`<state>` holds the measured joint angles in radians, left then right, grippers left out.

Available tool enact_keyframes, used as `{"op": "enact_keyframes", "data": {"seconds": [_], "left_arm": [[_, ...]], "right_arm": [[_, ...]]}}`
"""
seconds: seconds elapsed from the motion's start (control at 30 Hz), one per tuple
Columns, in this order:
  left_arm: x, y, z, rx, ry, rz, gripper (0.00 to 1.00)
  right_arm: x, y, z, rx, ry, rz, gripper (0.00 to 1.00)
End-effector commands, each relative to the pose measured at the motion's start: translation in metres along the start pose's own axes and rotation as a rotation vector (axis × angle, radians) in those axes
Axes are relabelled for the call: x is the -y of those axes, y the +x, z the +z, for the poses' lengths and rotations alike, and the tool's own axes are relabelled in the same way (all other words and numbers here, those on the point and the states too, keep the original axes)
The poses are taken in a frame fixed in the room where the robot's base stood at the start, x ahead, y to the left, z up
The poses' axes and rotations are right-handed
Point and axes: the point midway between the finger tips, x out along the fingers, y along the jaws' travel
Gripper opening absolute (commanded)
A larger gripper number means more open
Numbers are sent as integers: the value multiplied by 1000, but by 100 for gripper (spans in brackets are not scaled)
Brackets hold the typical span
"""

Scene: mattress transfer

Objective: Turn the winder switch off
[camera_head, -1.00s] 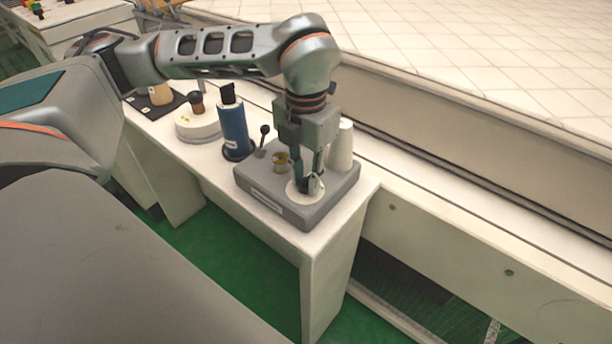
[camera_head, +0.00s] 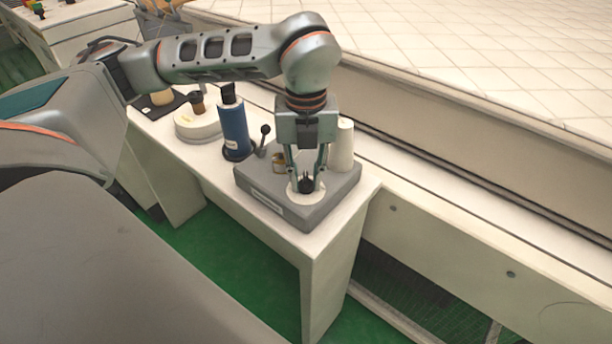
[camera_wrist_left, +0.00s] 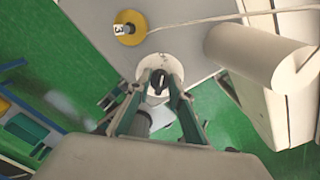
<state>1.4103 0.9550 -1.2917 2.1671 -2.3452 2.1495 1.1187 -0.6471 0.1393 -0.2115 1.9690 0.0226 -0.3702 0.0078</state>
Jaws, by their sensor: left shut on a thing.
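The winder (camera_head: 272,212) is a grey box on the end of the white table. Its switch is a black knob (camera_head: 306,184) on a round white plate (camera_head: 318,196) on the box's top. My left gripper (camera_head: 306,180) points down over it, with its fingers on either side of the knob, shut on it. In the left wrist view the knob (camera_wrist_left: 160,80) sits between the fingertips on the white plate (camera_wrist_left: 145,66). The knob is partly hidden by the fingers. My right gripper is in neither view.
A white cone (camera_head: 343,145) stands on the box just behind the gripper. A small yellow-brown part (camera_head: 279,162) and a black-knobbed lever (camera_head: 264,140) are to the left. A blue cylinder (camera_head: 234,130) stands beyond them on the table (camera_head: 215,180).

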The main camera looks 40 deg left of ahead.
Motion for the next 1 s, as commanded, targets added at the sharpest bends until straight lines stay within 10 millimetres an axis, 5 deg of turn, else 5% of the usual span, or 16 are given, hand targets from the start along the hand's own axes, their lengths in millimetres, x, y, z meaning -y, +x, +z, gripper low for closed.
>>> {"op": "enact_keyframes", "data": {"seconds": [0.63, 0.67, 0.73, 1.0], "left_arm": [[0, -1, 1, 2, -54, -2, 0], [0, -1, 1, 2, -54, -2, 23], [0, -1, 1, 2, -53, -2, 37], [0, 0, 0, 1, -52, -1, 37]], "right_arm": [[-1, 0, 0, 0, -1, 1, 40], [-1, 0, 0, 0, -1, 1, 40], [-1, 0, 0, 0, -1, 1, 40], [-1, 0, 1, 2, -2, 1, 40]]}}
